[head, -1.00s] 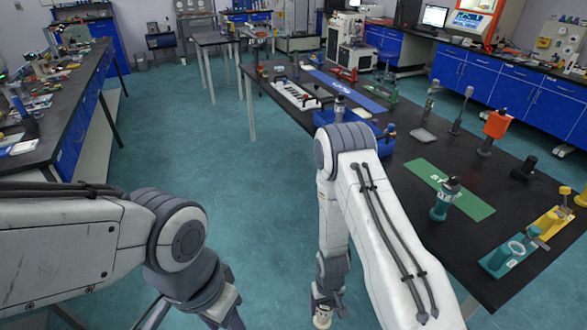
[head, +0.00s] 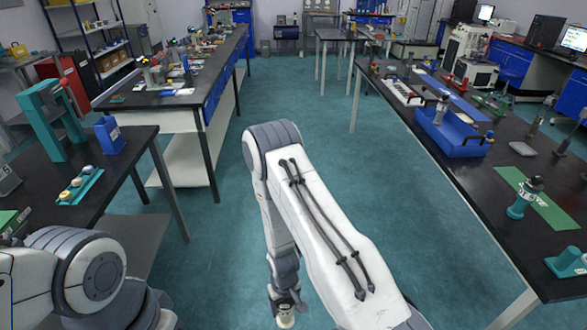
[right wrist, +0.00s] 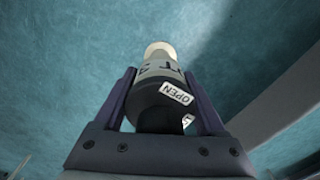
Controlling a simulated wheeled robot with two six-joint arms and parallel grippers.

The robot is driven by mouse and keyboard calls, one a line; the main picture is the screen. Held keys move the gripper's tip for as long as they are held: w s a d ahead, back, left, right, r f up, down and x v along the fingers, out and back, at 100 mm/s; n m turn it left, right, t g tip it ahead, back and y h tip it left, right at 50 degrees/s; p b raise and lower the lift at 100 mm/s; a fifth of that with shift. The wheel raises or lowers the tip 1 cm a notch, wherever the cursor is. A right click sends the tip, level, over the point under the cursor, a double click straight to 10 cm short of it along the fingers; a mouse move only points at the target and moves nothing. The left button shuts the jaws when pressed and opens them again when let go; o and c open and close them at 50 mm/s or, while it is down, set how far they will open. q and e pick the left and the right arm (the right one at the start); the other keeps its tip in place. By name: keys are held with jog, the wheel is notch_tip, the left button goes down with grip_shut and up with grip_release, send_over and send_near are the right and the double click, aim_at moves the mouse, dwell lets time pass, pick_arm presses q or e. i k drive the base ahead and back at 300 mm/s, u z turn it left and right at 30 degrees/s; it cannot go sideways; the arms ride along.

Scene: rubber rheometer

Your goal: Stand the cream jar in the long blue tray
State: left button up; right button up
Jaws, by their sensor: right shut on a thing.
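My right gripper (head: 285,302) hangs low over the floor in the head view, seen small below my right arm. In the right wrist view its two fingers (right wrist: 160,78) are shut on the sides of a jar (right wrist: 155,72). The jar is grey-cream with dark lettering, an OPEN tag and a pale cream end; I take it for the cream jar. Its pale end also shows in the head view (head: 286,320). The long blue tray (head: 452,138) is on the right black table, far from the gripper. My left arm shows at lower left, its gripper out of sight.
The right table also carries a green mat (head: 540,202) with a teal-based jar (head: 523,200) and a white rack (head: 402,93). The left table holds a teal rack of small jars (head: 80,187), a blue box (head: 109,136) and a teal frame (head: 38,120). Open floor lies between.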

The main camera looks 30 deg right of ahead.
aim_at(446, 135)
jog(key=i, duration=1.45)
jog(key=z, duration=0.25)
jog(key=i, duration=1.7)
jog(key=z, duration=0.9)
jog(key=i, duration=1.15)
jog(key=z, duration=1.05)
